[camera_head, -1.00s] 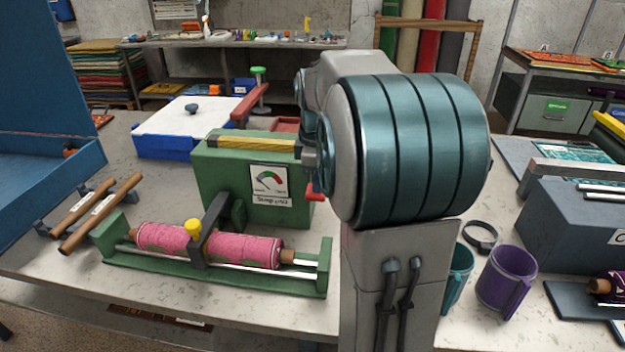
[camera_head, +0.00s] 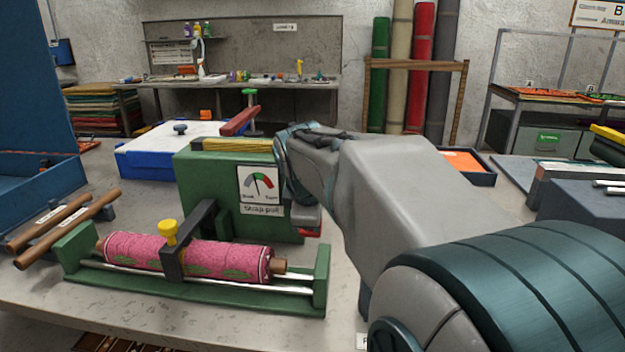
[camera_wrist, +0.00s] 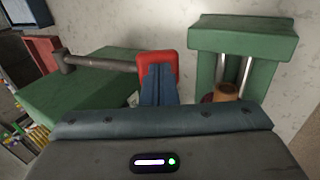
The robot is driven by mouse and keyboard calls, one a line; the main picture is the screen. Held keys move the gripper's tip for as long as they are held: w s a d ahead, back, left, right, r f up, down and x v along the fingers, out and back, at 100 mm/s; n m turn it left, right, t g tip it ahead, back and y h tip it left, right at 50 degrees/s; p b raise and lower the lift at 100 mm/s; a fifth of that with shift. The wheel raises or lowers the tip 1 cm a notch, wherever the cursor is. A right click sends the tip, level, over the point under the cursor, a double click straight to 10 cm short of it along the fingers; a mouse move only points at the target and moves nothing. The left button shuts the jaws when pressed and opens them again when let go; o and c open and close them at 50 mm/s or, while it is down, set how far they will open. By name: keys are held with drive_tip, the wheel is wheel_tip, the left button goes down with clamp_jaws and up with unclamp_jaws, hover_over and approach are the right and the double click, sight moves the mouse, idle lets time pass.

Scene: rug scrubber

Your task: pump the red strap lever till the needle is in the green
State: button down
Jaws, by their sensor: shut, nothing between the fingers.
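The green strap-pull box (camera_head: 215,200) stands at the table's middle with a dial (camera_head: 258,184) on its front. The dial's thin needle points up and a little left, near the green band; I cannot tell exactly whether it is inside. The red strap lever end (camera_head: 311,232) shows low at the box's right side. In the wrist view the red lever end (camera_wrist: 172,60) sits on a dark rod (camera_wrist: 100,63). My gripper (camera_wrist: 157,72) is shut and empty, its fingertips right against or just over the red end. In the head view my arm partly hides the lever.
A pink rug roll (camera_head: 185,256) lies in a green cradle (camera_head: 200,293) in front of the box, under a dark strap with a yellow knob (camera_head: 167,232). Wooden rollers (camera_head: 65,230) lie at left. A blue and white case (camera_head: 165,150) stands behind, near a red arm (camera_head: 240,121).

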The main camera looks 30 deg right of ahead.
drive_tip(key=shift+s+a+f+b, duration=0.15)
drive_tip(key=shift+f+b, duration=0.2)
drive_tip(key=shift+f, duration=0.25)
drive_tip(key=shift+r, duration=0.1)
drive_tip(key=p+v, duration=0.4)
drive_tip(key=v, duration=1)
drive_tip(key=shift+r+p, duration=0.35)
drive_tip(key=shift+r, duration=0.05)
drive_tip(key=s+a+f+m+g+y+p, duration=0.2)
drive_tip(key=s+a+f+m+y+p, duration=0.1)
drive_tip(key=s+a+f+m+p, duration=0.5)
drive_tip(key=s+m+p, duration=0.2)
drive_tip(key=m+p, duration=0.1)
drive_tip(key=p, duration=0.1)
drive_tip(key=shift+s+f, duration=0.2)
drive_tip(key=shift+f, duration=0.05)
